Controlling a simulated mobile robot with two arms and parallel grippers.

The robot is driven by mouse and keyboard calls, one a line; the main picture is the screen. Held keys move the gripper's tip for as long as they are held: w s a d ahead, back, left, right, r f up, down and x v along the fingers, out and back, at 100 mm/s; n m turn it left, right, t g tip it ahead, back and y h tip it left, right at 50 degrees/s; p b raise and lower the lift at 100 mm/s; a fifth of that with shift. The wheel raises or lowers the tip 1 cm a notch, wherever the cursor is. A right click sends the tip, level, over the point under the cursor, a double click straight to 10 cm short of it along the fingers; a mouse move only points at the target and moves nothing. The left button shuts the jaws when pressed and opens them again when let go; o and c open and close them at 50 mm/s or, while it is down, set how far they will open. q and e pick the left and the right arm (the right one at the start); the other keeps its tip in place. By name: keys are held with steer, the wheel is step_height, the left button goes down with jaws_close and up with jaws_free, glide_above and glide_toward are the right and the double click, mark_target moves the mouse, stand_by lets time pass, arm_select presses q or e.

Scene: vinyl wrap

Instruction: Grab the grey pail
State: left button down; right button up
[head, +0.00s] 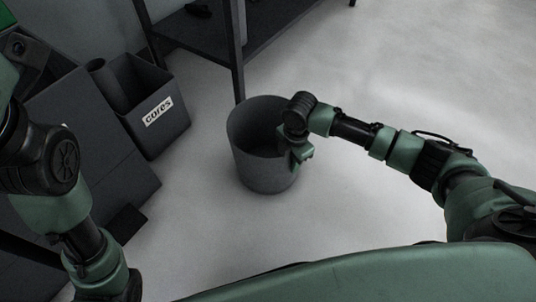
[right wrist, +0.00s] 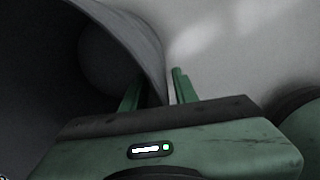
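The grey pail (head: 250,168) stands upright on the floor near the middle of the head view, with its open top facing up. My right gripper (head: 301,157) is at the pail's right side, at the rim. In the right wrist view the pail wall (right wrist: 135,40) runs between the two fingers of my right gripper (right wrist: 158,88). One finger is inside the pail and the other outside. The fingers are apart, with a narrow gap showing between the wall and the outer finger. My left arm is at the left of the head view; its gripper is out of view.
A dark bin labelled "cores" (head: 172,132) stands left of the pail, with a cylinder in it. A dark shelf (head: 262,35) is behind, its leg (head: 238,75) close to the pail's back. The pale floor (head: 420,80) at right is clear.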

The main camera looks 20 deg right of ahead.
jaws_close()
stand_by(1.3)
